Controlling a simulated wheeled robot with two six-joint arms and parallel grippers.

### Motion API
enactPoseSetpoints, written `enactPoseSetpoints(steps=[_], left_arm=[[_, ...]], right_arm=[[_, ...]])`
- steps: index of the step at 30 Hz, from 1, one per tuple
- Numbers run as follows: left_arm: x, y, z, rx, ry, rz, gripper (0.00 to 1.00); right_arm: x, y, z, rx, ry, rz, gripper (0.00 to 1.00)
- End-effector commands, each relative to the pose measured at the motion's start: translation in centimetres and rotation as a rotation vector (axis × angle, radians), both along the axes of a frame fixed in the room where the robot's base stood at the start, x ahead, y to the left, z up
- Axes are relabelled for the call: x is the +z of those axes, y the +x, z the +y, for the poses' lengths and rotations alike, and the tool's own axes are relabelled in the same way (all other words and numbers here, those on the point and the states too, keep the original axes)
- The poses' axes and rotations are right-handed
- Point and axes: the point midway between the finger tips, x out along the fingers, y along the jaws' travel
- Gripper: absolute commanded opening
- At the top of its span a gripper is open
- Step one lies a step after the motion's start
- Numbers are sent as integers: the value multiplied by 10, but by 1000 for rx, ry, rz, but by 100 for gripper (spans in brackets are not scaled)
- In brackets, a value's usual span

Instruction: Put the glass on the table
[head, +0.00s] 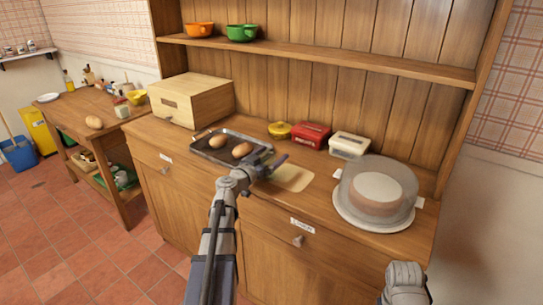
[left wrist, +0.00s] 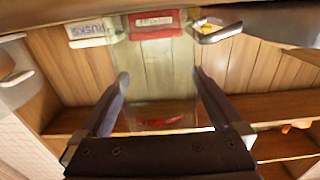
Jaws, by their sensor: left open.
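A clear glass (left wrist: 155,65) shows in the left wrist view between my left gripper's two fingers, with the cupboard back visible through it. In the head view a pale see-through patch (head: 292,178) on the cupboard counter, beside the gripper, seems to be this glass. My left gripper (head: 274,167) is open; its fingers (left wrist: 160,80) lie on either side of the glass in the wrist view. I cannot tell whether they touch it. A wooden table (head: 72,112) stands at the left.
A metal tray (head: 208,154) with two eggs lies left of my gripper. A red box (head: 311,134), a white box (head: 349,145) and a yellow pot (head: 279,130) stand behind. A domed cake stand (head: 375,195) is right. The table holds a potato (head: 93,122) and several items.

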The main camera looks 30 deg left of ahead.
Motion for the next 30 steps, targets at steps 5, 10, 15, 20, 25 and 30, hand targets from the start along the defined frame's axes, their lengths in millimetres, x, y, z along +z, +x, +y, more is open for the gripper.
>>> enactPoseSetpoints(steps=[5,10,15,20,25,30], left_arm=[[0,-35,1,4,0,0,100],[0,-71,4,3,0,0,100],[0,-99,7,4,0,0,100],[0,-114,9,2,0,0,100],[0,-119,9,0,0,0,100],[6,-101,9,-3,0,0,100]], right_arm=[[0,0,0,0,0,0,50],[0,0,0,0,0,0,50],[0,0,0,0,0,0,50],[0,0,0,0,0,0,50],[0,0,0,0,0,0,50],[6,0,0,0,0,0,50]])
